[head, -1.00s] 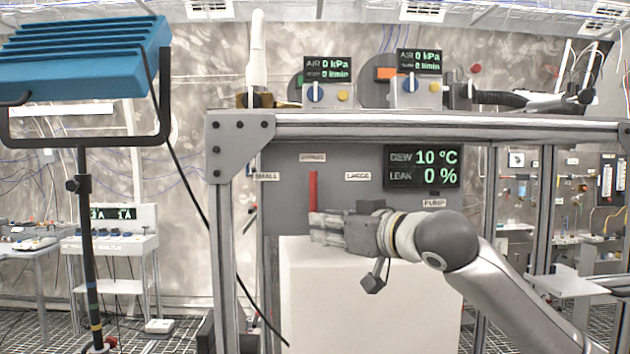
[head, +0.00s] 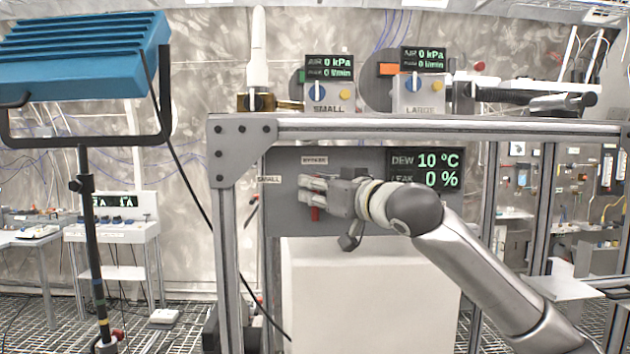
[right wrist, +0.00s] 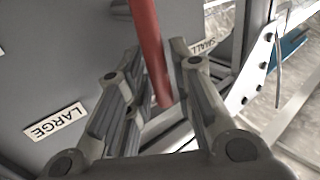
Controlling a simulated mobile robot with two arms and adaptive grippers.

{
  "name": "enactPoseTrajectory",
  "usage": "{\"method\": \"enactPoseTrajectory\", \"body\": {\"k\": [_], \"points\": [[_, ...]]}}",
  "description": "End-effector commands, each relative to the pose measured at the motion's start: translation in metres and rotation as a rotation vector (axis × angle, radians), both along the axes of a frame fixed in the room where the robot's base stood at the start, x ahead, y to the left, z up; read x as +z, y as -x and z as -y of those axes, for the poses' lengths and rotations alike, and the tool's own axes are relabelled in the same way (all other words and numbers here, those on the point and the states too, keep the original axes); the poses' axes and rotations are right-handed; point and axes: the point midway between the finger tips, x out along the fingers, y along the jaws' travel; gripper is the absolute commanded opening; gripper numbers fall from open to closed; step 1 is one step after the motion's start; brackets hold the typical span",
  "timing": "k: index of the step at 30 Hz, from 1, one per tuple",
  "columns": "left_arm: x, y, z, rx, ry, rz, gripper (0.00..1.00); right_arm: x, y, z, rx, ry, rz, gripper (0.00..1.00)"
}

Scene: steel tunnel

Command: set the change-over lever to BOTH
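The change-over lever is a red bar (head: 315,213) on the grey panel (head: 285,220). In the head view only its lower end shows below my right gripper (head: 306,188), which covers the rest. In the right wrist view the red lever (right wrist: 150,50) runs between the two fingers of my right gripper (right wrist: 155,58). The fingers are apart, with gaps visible beside the bar. A SMALL label (head: 270,179) is left of the lever, and a label too blurred to read (head: 314,160) is above it. A LARGE label (right wrist: 57,120) shows in the right wrist view. My left gripper is out of view.
A metal frame beam (head: 400,127) crosses above the panel, with a post (head: 228,260) at left. A white box (head: 370,300) stands below the panel. A dew and leak display (head: 425,170) is right of the gripper. A blue lamp (head: 85,60) on a stand is at left.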

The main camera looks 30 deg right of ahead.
Motion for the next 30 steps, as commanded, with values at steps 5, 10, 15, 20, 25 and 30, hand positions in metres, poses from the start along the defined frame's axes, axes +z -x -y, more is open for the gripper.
{"method": "enactPoseTrajectory", "body": {"k": [5,10,15,20,25,30], "points": [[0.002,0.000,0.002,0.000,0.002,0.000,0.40,0.000,-0.005,0.000,0.001,0.000,0.001,0.22],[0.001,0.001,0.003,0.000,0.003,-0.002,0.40,0.000,-0.005,0.000,0.000,0.000,0.001,0.22],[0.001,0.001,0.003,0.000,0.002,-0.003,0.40,0.000,-0.004,0.000,0.000,0.000,0.001,0.01],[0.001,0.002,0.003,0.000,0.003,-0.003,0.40,0.000,-0.004,0.000,0.000,0.000,0.001,0.00],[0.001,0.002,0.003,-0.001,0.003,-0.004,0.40,0.000,-0.005,0.000,0.000,-0.002,0.001,0.00],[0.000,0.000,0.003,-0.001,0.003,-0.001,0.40,-0.001,-0.014,0.000,0.000,-0.025,0.013,0.00]]}}
